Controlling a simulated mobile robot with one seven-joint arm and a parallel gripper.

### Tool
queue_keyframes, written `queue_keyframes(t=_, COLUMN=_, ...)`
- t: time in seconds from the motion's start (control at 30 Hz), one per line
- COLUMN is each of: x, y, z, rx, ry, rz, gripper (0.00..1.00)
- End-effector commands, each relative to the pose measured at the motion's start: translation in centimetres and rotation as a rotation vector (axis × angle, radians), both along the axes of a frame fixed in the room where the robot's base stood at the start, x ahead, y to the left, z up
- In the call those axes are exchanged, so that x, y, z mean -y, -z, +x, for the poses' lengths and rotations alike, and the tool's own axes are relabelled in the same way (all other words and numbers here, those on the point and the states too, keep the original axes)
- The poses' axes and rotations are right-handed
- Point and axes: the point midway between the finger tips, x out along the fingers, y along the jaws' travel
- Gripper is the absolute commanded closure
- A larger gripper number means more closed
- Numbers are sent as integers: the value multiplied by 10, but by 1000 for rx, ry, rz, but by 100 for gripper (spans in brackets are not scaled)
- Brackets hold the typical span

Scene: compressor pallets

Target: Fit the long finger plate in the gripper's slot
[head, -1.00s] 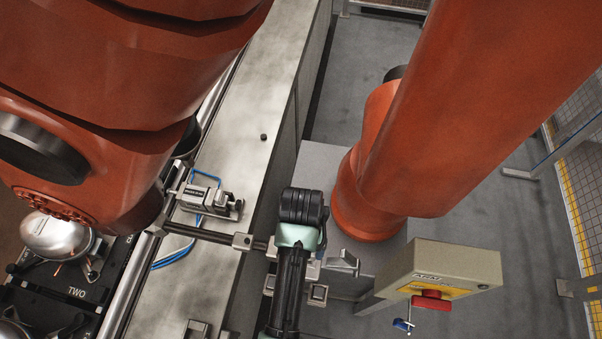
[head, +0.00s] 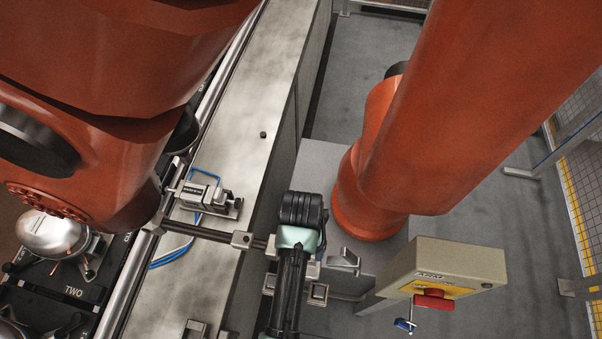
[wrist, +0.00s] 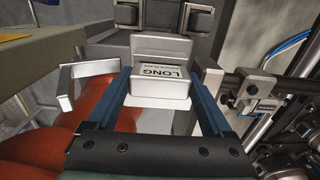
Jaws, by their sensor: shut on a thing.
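The long finger plate (wrist: 160,84) is a pale metal piece with a "LONG" label, seen in the wrist view between the two blue fingers of my gripper (wrist: 161,73). My gripper is shut on it. The pneumatic gripper (head: 203,196), a small grey unit with blue hoses, is mounted on a rail at the bench in the head view. It also shows at the right of the wrist view (wrist: 262,104). Its slot is too small to make out. My gripper is to the right of this unit and apart from it. The held plate is hidden or unclear in the head view.
A second angled metal plate (wrist: 82,88) is left of my gripper, and shows in the head view too (head: 344,261). Square dark blocks (wrist: 196,20) are at the rack. A control box (head: 440,270) with a red button is at the right. The bench (head: 245,100) is mostly clear.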

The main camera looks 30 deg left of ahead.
Motion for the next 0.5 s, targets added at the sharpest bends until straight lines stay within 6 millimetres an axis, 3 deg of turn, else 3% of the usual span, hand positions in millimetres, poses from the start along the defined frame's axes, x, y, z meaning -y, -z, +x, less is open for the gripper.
queue_keyframes(t=0.37, x=0, y=10, z=0, rx=0, ry=0, rz=0, gripper=100)
queue_keyframes(t=0.4, x=0, y=9, z=0, rx=0, ry=0, rz=0, gripper=8)
queue_keyframes(t=0.5, x=0, y=9, z=0, rx=0, ry=0, rz=0, gripper=0)
